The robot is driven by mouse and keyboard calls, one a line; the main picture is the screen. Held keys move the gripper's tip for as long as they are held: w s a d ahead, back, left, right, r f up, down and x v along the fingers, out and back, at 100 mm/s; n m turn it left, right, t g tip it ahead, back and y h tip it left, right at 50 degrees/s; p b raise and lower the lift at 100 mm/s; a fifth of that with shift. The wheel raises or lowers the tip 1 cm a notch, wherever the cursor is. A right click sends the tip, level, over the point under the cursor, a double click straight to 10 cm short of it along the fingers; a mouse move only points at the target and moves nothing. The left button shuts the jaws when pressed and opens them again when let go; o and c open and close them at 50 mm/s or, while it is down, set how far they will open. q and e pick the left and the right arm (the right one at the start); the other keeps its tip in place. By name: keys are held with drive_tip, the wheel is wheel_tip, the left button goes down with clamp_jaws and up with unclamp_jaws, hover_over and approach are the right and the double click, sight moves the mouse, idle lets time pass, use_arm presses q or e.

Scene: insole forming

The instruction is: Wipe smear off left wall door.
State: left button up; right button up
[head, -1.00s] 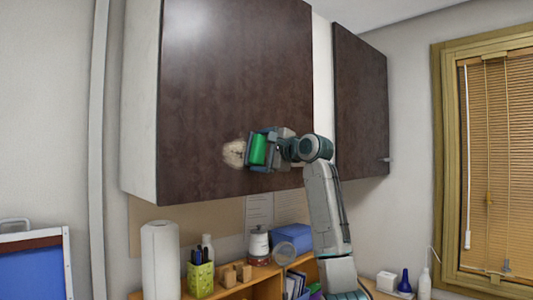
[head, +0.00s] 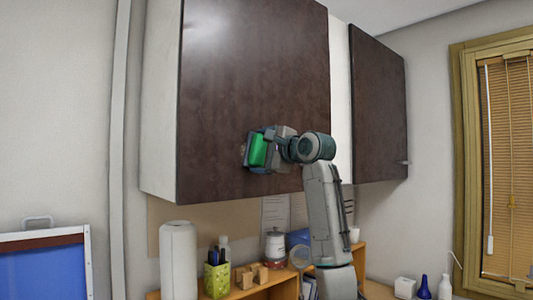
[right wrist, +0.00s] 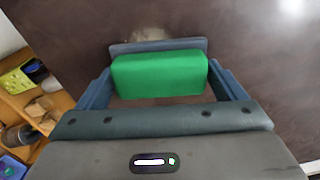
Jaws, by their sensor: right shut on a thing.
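The left wall door (head: 255,70) is a dark brown cabinet door. My right gripper (head: 262,150) is at its lower middle, shut on a wiper with a green block (head: 257,151) and a grey-blue plate on the door side. In the right wrist view, the green block (right wrist: 160,74) sits between the two blue fingers, and the plate (right wrist: 158,46) lies at or close to the door face; contact cannot be told. A pale smear (right wrist: 148,34) shows on the door just past the plate. My left gripper is not in view.
A second dark door (head: 378,105) is to the right. Below stand a paper roll (head: 178,260), a green pen cup (head: 217,279), a jar (head: 275,248) and a wooden shelf (head: 357,262). A window with blinds (head: 510,170) is at the right. The door above the wiper is clear.

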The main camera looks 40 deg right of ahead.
sight(243, 144)
drive_tip(key=shift+s+a+b, duration=0.15)
drive_tip(key=shift+a+b, duration=0.15)
drive_tip(key=shift+a, duration=1.6)
drive_tip(key=shift+r+p, duration=0.7)
drive_tip(key=shift+r, duration=0.2)
drive_tip(key=shift+w+d, duration=0.2)
drive_tip(key=shift+d, duration=2.5)
drive_tip(key=d+p, duration=0.1)
drive_tip(key=d, duration=0.5)
drive_tip(key=shift+w+d, duration=0.3)
drive_tip(key=shift+d, duration=0.05)
drive_tip(key=shift+s+f, duration=0.1)
